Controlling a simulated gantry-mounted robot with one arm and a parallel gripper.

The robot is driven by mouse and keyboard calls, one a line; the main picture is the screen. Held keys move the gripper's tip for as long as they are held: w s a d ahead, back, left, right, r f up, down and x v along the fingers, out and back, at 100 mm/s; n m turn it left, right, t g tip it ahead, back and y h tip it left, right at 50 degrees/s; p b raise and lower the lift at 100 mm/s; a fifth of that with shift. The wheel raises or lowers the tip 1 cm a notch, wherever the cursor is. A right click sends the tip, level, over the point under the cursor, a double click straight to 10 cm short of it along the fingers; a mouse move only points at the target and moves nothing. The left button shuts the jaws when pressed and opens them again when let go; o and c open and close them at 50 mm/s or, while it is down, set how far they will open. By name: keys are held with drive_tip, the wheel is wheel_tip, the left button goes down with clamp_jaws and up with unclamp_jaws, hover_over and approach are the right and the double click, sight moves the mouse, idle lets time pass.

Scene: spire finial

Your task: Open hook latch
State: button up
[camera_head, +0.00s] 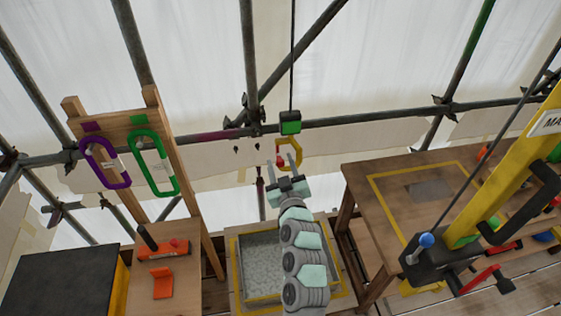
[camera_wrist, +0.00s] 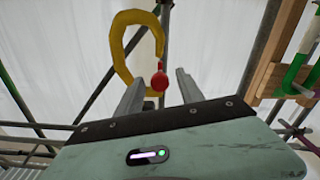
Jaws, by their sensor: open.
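A yellow hook (camera_head: 298,153) hangs from a green block (camera_head: 290,123) on a thin cable. In the wrist view the hook (camera_wrist: 121,62) is a large curved C-shape with a red rounded latch part (camera_wrist: 159,80) at its right side. My gripper (camera_head: 286,160) is open, its two fingers pointing up at the hook. In the wrist view the red part appears between the fingertips of my gripper (camera_wrist: 162,76). I see no clear contact, and cannot tell how deep the red part sits. The latch's hinge is not clear.
A wooden rack at left carries a purple carabiner (camera_head: 92,160) and a green carabiner (camera_head: 163,165). Below stands a gravel-filled tray (camera_head: 238,262). A wooden table (camera_head: 360,190) and a yellow post (camera_head: 520,160) with levers are at right. Scaffold poles run behind the hook.

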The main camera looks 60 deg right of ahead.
drive_tip(key=shift+w+d+f, duration=0.1)
drive_tip(key=shift+d, duration=0.05)
clamp_jaws()
idle(0.4)
